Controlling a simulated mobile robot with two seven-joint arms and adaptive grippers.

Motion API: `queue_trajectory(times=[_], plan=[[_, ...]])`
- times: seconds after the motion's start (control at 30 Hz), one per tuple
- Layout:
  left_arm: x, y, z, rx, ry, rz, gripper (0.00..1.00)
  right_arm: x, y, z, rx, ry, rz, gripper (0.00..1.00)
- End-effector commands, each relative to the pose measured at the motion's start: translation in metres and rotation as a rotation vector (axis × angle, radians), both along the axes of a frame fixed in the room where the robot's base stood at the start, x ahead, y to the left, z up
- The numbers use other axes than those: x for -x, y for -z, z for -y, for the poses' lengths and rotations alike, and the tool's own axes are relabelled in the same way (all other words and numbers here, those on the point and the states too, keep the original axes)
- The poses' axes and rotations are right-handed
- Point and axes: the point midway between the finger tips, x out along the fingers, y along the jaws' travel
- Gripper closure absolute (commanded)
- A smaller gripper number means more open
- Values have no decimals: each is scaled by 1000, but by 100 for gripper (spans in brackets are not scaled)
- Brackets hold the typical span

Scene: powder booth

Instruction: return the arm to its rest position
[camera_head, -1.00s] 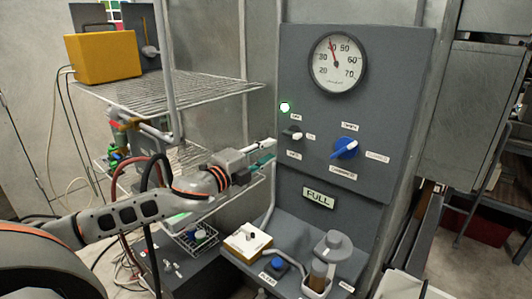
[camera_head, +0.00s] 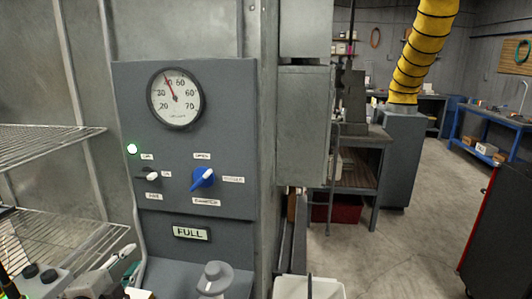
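My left gripper (camera_head: 128,262) shows at the bottom left of the head view, cut off by the lower edge. Its two fingers, one whitish and one teal-tipped, stand apart with nothing seen between them, so it looks open. It is below and left of the grey control panel (camera_head: 225,140), apart from the panel's knobs. The rest of the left arm is mostly outside the view. My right gripper is not in view.
The panel carries a round gauge (camera_head: 176,98), a small black-and-white switch (camera_head: 152,176) and a blue knob (camera_head: 203,179). Wire shelves (camera_head: 45,145) stand at left. A white bin (camera_head: 309,287) is at bottom centre. Open floor (camera_head: 415,235) lies at right, beside a dark cabinet (camera_head: 500,235).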

Motion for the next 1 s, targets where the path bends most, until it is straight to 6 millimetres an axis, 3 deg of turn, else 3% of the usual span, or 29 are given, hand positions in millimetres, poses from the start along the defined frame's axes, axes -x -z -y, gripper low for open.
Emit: queue_trajectory(times=[0.03,0.1,0.3,0.7,0.8,1.0], plan=[[19,25,4,51,-44,-52,74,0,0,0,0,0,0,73],[45,54,5,105,-117,-122,74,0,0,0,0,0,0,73],[119,115,-3,209,-312,-303,74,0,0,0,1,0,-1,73],[228,173,-18,287,-569,-537,74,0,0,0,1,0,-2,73],[244,184,-17,305,-603,-574,74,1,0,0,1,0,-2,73],[230,215,9,400,-532,-566,74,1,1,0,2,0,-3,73]])
